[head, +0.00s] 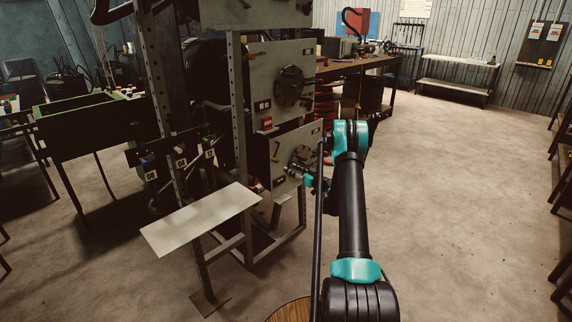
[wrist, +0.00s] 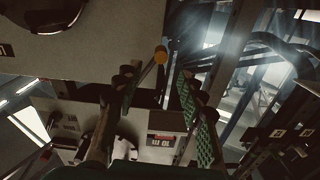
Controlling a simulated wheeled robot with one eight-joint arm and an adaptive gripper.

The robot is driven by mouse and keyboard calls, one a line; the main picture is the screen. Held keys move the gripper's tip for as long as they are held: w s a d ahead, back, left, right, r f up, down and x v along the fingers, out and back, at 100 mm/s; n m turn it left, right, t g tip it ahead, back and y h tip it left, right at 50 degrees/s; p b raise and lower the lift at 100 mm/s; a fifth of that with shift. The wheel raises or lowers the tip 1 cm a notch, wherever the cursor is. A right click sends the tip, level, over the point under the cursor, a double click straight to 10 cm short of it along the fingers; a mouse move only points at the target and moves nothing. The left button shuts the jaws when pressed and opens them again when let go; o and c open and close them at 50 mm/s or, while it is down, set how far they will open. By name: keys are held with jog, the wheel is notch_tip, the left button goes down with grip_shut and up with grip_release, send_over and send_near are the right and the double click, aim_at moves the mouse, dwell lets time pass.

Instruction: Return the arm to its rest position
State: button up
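My arm (head: 352,205), black with teal joints, reaches forward to the front of the hose crimper (head: 283,85). My gripper (head: 300,174) is small and partly hidden in the head view, close to the crimper's lower panel. In the wrist view my gripper (wrist: 156,82) has its two fingers with green pads spread well apart, and it is open. A lever with an orange-yellow knob (wrist: 161,54) shows between and beyond the fingertips. I see no object gripped; whether a finger touches the lever I cannot tell.
A pale slanted shelf (head: 203,218) and the crimper's steel frame stand left of my arm. A rack with number labels (head: 181,163) is behind the shelf. A workbench (head: 362,65) stands at the back. The floor (head: 465,190) to the right is clear.

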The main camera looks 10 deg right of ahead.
jog(key=s+a+r+g, duration=0.4)
jog(key=s+a+r, duration=0.3)
jog(key=s+r, duration=0.1)
jog(key=s+a+r+m+g+h, duration=0.1)
jog(key=s+a+r+g+h, duration=0.1)
jog(key=s, duration=0.6)
jog(key=s+a+r+m+g+h, duration=0.1)
jog(key=s+a+r+h, duration=0.15)
jog(key=s, duration=0.55)
jog(key=s+d+f+m+g+h, duration=0.1)
jog(key=s+d+f+m+h, duration=0.1)
jog(key=s, duration=1.4)
jog(key=s+d+f+m+g+h, duration=0.2)
jog(key=s+d+h, duration=0.2)
jog(key=s, duration=1.3)
jog(key=shift+d+f, duration=0.15)
jog(key=shift+d, duration=0.3)
jog(key=shift+o, duration=0.6)
jog(key=shift+w, duration=0.1)
